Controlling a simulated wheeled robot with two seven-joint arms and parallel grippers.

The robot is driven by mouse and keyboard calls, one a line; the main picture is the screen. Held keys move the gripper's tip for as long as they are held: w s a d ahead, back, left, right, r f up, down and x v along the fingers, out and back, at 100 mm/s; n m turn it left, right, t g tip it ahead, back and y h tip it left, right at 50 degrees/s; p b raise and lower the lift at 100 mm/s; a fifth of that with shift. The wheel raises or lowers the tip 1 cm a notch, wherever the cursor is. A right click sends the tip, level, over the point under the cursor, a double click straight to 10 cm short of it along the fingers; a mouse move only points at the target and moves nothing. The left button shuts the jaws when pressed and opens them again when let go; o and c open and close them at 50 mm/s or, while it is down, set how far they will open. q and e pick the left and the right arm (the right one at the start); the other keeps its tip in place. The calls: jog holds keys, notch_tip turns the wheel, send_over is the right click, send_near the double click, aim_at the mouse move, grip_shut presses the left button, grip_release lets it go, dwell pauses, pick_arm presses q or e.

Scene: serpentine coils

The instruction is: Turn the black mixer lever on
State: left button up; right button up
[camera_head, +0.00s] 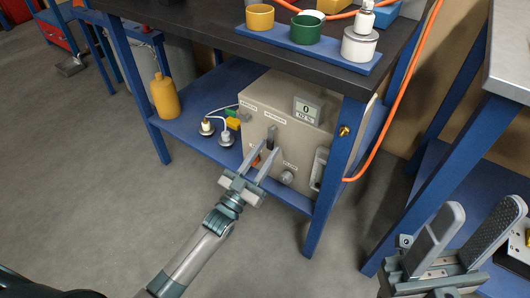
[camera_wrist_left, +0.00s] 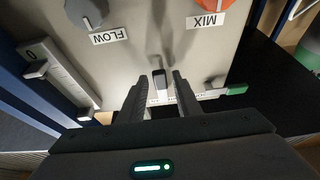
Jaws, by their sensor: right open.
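The beige machine box (camera_head: 285,105) stands on the blue lower shelf and has a display reading 0. A black lever (camera_head: 271,137) sticks out of its front panel. My left gripper (camera_head: 267,151) is open in front of the panel, its fingertips just below the lever. In the left wrist view a small dark lever with a pale end (camera_wrist_left: 158,82) shows in the gap between the finger tips; I cannot tell whether they touch it. An orange knob (camera_wrist_left: 222,5) sits by the MIX label. My right gripper (camera_head: 468,232) is open and empty at the lower right, away from the box.
A grey knob (camera_wrist_left: 86,12) sits by the FLOW label. A yellow bottle (camera_head: 165,96) and plugs with white cables (camera_head: 226,139) are on the shelf left of the box. A blue table leg (camera_head: 337,172) stands close to the box's right front. The dark tabletop (camera_head: 190,14) overhangs the box.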

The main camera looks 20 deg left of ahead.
pick_arm(q)
grip_shut()
